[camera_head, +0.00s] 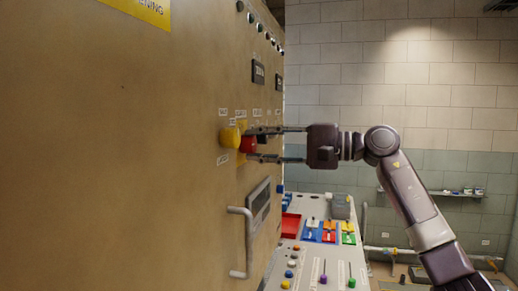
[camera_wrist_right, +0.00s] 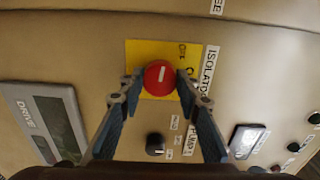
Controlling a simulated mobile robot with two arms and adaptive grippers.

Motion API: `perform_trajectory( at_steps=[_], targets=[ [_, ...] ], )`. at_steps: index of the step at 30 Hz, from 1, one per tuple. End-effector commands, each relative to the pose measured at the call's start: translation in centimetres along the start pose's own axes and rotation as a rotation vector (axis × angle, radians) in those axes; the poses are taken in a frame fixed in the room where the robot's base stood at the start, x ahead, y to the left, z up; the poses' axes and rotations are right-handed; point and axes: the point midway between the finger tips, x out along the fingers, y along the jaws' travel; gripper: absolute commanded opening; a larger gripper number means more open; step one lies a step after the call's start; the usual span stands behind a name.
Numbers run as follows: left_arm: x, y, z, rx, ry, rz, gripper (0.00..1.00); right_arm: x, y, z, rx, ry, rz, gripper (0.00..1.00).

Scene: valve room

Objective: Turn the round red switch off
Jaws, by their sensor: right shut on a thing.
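My left gripper is not in either view.
A black knob (camera_wrist_right: 155,143) is close to the red switch. A metal handle (camera_head: 239,243) sticks out below it on the cabinet (camera_head: 130,150). A control desk (camera_head: 310,260) with coloured switches and sliders stands beyond. Free room lies right of the cabinet, above the desk.

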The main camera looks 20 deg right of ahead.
Motion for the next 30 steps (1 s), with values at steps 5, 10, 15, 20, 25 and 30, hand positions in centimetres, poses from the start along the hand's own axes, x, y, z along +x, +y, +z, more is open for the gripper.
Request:
perform_trajectory(
  at_steps=[5, 10, 15, 20, 25, 30],
  targets=[
    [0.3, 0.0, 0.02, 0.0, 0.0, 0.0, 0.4, 0.04, 0.07, 0.07, -0.087, 0.0, 0.001, 0.07],
    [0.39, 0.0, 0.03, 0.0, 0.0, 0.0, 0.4, 0.05, 0.08, 0.07, -0.134, 0.001, 0.002, 0.07],
    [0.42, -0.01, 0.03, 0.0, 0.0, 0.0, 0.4, 0.06, 0.1, 0.07, -0.155, 0.001, 0.002, 0.07],
    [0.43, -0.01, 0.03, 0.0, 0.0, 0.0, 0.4, 0.07, 0.13, 0.07, -0.159, 0.001, 0.003, 0.07],
    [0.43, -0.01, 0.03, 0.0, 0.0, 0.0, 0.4, 0.08, 0.16, 0.08, -0.159, 0.001, 0.004, 0.07],
    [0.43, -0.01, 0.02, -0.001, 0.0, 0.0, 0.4, 0.07, 0.16, 0.07, -0.158, 0.001, 0.004, 0.44]
  ],
)
